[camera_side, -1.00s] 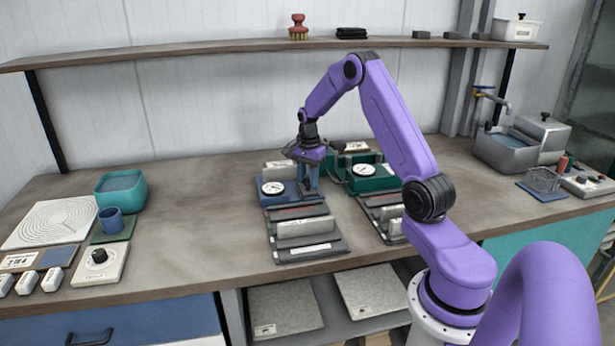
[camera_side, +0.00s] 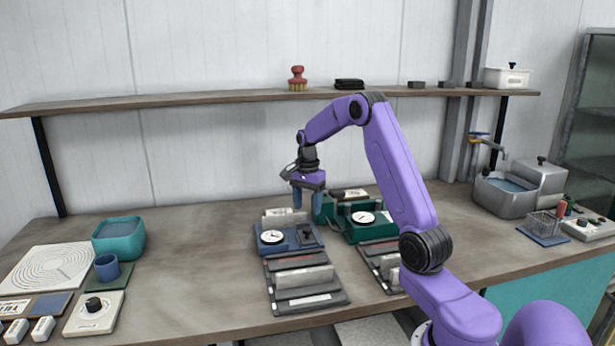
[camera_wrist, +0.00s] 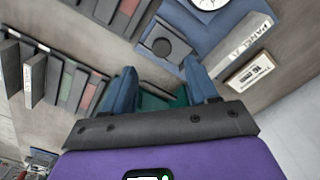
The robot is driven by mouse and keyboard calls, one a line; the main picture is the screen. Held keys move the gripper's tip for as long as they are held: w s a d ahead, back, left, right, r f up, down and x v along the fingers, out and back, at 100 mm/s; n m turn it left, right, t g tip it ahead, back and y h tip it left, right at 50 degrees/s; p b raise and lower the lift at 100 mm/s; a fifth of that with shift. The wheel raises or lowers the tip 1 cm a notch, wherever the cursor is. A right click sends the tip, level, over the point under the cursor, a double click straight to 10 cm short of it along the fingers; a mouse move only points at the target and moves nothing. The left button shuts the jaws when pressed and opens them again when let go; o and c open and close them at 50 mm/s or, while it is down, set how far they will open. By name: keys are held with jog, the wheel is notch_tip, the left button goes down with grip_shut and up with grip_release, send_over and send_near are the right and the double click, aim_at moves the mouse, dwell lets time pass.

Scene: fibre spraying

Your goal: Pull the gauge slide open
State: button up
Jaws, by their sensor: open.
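A blue gauge (camera_side: 287,247) with a white round dial (camera_side: 271,237) stands on the bench. A dark block with a round knob (camera_side: 306,236), which looks like its slide, sits at its right side. In the wrist view this dark block (camera_wrist: 165,46) is beside the blue body (camera_wrist: 205,38), and the dial (camera_wrist: 207,3) is cut off by the top edge. A green gauge (camera_side: 372,236) with a similar dial (camera_side: 363,217) stands to the right. My gripper (camera_side: 307,206) is open and empty, above and behind the blue gauge. Its two blue fingers (camera_wrist: 160,88) are apart, over green below.
Racks of grey plates (camera_side: 302,282) stand in front of both gauges. A labelled grey block (camera_wrist: 243,42) stands behind the blue gauge. A teal tub (camera_side: 118,240) is at left, and a sink (camera_side: 510,197) is at right. Bench left of the blue gauge is clear.

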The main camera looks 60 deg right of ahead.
notch_tip(320, 180, up, 10)
jog(key=shift+f, duration=0.15)
dwell(0.5)
jog(key=s+a+n, duration=0.3)
jog(key=a+n, duration=0.4)
jog(key=a, duration=0.6)
jog(key=s+a+n, duration=0.4)
jog(key=a+n, duration=0.3)
jog(key=a, duration=0.6)
jog(key=s+a+f+n, duration=0.2)
jog(key=s+n, duration=0.3)
jog(key=s, duration=0.3)
jog(key=s+a+f+n, duration=0.1)
jog(key=s+a+n, duration=0.2)
jog(key=s+n, duration=0.3)
jog(key=s+a+f+n, duration=0.2)
jog(key=s+n, duration=0.3)
jog(key=s, duration=0.5)
jog(key=shift+s+a+f+n, duration=0.3)
jog(key=shift+s+a, duration=0.05)
jog(key=shift+a, duration=0.1)
